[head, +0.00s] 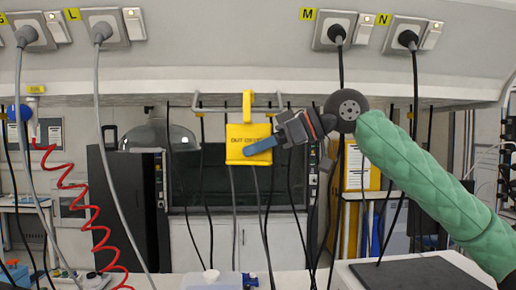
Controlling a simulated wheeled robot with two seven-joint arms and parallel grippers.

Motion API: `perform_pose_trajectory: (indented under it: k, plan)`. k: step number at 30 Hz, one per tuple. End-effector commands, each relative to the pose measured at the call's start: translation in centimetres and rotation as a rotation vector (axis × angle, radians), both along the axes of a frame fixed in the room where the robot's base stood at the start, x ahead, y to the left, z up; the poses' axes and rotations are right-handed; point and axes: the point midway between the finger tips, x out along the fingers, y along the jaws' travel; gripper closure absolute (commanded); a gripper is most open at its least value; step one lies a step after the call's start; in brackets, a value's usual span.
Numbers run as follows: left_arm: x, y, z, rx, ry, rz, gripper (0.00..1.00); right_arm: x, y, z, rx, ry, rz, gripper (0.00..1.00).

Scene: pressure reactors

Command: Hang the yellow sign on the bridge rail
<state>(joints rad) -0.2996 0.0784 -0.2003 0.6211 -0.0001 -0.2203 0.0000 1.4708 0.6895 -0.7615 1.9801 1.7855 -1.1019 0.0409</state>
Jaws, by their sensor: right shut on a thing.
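The yellow sign (238,152) is a flat plate with dark lettering, partly readable as "OUT", and a yellow hook (247,104) on top. It is upright below the bridge, near the middle of the head view. The bridge rail (216,109) is a thin pale bar under the bridge's lower edge. The hook crosses in front of the rail, its top above the bar; I cannot tell whether it is around the rail. My right gripper (262,145), reaching in from the right, is shut on the sign's right side, and its blue finger covers part of the lettering. My left gripper is not in view.
The white bridge (220,70) spans the view, with sockets and plugs labelled L, M and N. Several cables hang down around the sign and my right arm. A coiled red hose (75,185) hangs at left. A dark-topped box (410,273) stands at lower right.

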Motion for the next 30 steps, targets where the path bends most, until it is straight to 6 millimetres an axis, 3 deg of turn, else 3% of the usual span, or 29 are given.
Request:
perform_pose_trajectory:
  k: [22,30]
  plan:
    - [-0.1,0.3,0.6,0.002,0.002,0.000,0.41,4.8,0.0,0.0,0.000,0.002,-0.001,1.00]
    - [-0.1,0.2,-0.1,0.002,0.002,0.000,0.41,4.8,0.0,-1.7,0.000,0.001,0.001,1.00]
